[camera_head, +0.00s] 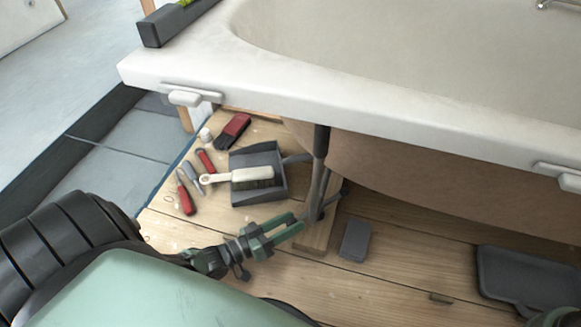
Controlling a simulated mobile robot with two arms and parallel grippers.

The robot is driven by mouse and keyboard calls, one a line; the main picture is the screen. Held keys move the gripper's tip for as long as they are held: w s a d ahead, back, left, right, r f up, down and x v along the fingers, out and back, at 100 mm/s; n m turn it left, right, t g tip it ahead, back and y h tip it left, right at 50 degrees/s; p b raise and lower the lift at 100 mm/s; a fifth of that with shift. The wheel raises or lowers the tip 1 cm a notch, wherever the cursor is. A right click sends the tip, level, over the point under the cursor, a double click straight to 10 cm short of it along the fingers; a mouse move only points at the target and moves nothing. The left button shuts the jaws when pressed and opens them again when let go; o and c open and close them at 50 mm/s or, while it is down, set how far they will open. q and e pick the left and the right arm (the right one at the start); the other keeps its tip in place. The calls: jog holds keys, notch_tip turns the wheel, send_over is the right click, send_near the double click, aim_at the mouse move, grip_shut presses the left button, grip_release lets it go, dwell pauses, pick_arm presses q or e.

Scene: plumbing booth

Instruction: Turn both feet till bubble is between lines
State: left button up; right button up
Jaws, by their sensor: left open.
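A white bathtub (410,115) fills the upper right. A dark spirit level (172,24) lies on its rim at the top left. A green-yellow vial (186,3) shows at the picture's edge; its bubble and lines cannot be made out. One dark metal foot (320,165) stands under the near rim, its lower end by a wooden batten. My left gripper (297,224) is open, its green fingers pointing right, close to the foot's lower end; contact is unclear. The other foot is not visible. A small part of what seems my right gripper (556,318) shows at the bottom right.
On the plank floor left of the foot lie a grey dustpan (268,160), a cream-handled brush (232,177) and several red-handled tools (186,195). A grey block (355,240) lies right of the foot. A dark tray (525,275) lies far right.

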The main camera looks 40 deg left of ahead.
pick_arm(q)
jog(key=p+v, duration=0.2)
jog(key=v, duration=0.4)
jog(key=shift+s+a, duration=0.1)
jog(key=shift+s, duration=0.15)
jog(key=shift+s+a+p, duration=0.15)
jog(key=shift+s+p, duration=0.15)
jog(key=shift+s, duration=0.05)
